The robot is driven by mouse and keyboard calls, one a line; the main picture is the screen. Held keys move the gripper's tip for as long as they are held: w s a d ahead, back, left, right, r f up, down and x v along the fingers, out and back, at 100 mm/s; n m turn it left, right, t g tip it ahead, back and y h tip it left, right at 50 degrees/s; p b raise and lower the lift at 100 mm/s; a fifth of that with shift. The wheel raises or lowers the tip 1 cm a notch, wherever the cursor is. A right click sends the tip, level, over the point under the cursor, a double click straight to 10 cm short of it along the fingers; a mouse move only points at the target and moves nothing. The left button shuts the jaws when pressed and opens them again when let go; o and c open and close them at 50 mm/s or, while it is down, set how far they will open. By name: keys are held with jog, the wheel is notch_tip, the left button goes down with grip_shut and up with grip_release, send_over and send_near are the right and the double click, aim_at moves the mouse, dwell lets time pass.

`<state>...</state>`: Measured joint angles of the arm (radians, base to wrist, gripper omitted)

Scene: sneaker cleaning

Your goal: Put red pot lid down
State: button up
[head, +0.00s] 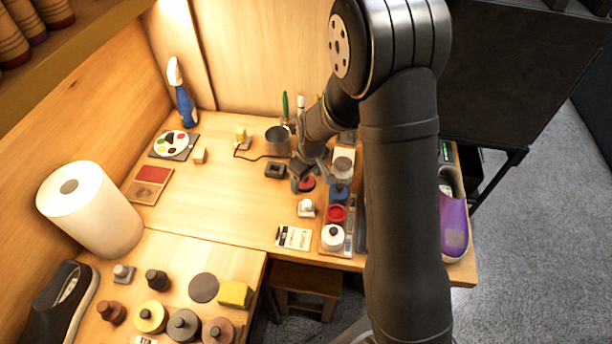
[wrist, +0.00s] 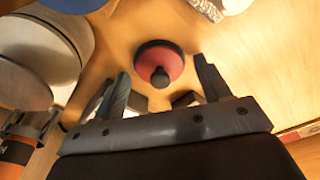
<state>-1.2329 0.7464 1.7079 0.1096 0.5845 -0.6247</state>
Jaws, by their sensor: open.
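The red pot lid (wrist: 160,64) lies on the wooden table, a red disc with a dark rim and a dark knob on top. In the head view the lid (head: 307,184) shows just beside my gripper (head: 302,176), left of the row of pots. In the wrist view my gripper (wrist: 160,88) is open, with one finger on each side of the lid and a gap between each finger and the lid. An open pot with red contents (head: 337,214) stands in the row to the right, between a blue-topped pot (head: 340,193) and a white-topped pot (head: 332,237).
A small white-knobbed item (head: 306,208) and a printed card (head: 293,238) lie near the front edge. The table's middle left is clear.

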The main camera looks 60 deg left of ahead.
aim_at(310, 185)
notch_tip(310, 185, up, 12)
jog(key=d, duration=0.1)
jog(key=shift+w+d, duration=0.15)
jog(key=shift+d, duration=0.05)
dwell(0.3)
jog(key=shift+r, duration=0.1)
jog(key=f, duration=0.4)
jog(key=a+f, duration=0.1)
jog(key=f, duration=0.7)
jog(key=shift+a+f, duration=0.2)
notch_tip(310, 185, up, 3)
jog(key=shift+f, duration=0.2)
jog(key=shift+r, duration=0.6)
